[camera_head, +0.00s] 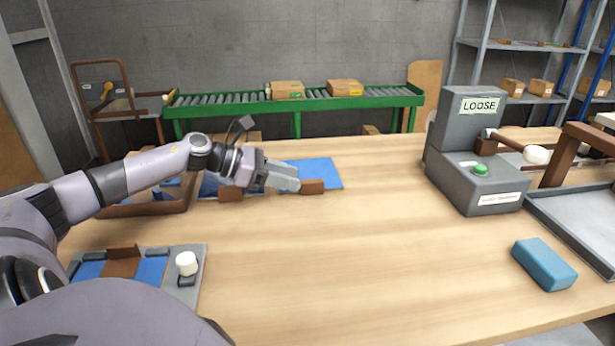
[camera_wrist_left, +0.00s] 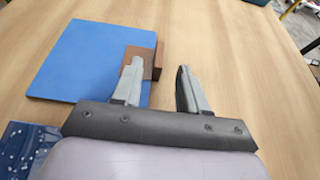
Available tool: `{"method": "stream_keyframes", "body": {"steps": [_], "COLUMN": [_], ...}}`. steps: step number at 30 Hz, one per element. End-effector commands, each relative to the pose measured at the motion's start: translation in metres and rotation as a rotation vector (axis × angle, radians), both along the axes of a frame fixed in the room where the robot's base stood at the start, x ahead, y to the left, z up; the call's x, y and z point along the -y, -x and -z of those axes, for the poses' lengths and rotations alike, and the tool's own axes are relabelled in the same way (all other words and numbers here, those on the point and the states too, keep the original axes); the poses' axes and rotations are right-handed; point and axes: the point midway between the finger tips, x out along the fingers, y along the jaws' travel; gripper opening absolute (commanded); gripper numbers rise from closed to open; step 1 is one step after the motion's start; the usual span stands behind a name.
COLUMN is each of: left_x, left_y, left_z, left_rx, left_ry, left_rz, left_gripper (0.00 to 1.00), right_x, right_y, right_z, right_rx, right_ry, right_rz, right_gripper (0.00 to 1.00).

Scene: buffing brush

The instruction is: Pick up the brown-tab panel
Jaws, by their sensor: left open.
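A plain blue panel (camera_head: 322,170) lies flat on the table, with a brown tab (camera_head: 312,187) at its near edge. The panel (camera_wrist_left: 85,60) and its tab (camera_wrist_left: 145,51) also show in the left wrist view. My left gripper (camera_head: 290,178) is open and empty, just left of the tab in the head view. In the wrist view, its left finger overlaps the tab and its right finger is over bare table; I cannot tell whether it touches. A second, speckled blue panel (camera_wrist_left: 22,145) with its own brown tab (camera_head: 231,195) lies to the left, partly hidden by my gripper.
A brown tray (camera_head: 150,208) stands left of the panels. A grey fixture (camera_head: 190,290) with a white knob is at the front left. A grey machine marked LOOSE (camera_head: 470,150) and a blue block (camera_head: 544,264) are at right. The table's middle is clear.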

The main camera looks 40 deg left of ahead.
Motion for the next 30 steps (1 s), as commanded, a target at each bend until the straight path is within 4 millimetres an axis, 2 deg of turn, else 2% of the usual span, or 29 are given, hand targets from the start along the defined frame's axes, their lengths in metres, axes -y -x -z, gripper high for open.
{"method": "stream_keyframes", "body": {"steps": [13, 24, 28, 30], "left_x": [0.019, 0.022, 0.022, 0.022], "left_y": [-0.026, -0.029, -0.029, -0.029], "left_z": [0.011, 0.014, 0.014, 0.014], "left_rx": [0.002, 0.0, 0.0, 0.0], "left_ry": [0.003, 0.0, 0.0, 0.0], "left_rz": [0.001, 0.0, 0.0, 0.0], "left_gripper": [0.43, 0.43, 0.0, 0.0], "right_x": [-0.002, -0.002, -0.002, -0.002], "right_y": [0.0, 0.0, -0.001, -0.001], "right_z": [-0.004, -0.004, -0.004, -0.004], "right_rx": [0.0, 0.0, 0.0, 0.0], "right_ry": [-0.007, -0.007, -0.007, -0.007], "right_rz": [0.005, 0.005, 0.005, 0.005], "right_gripper": [0.43, 0.43, 0.43, 0.43]}}
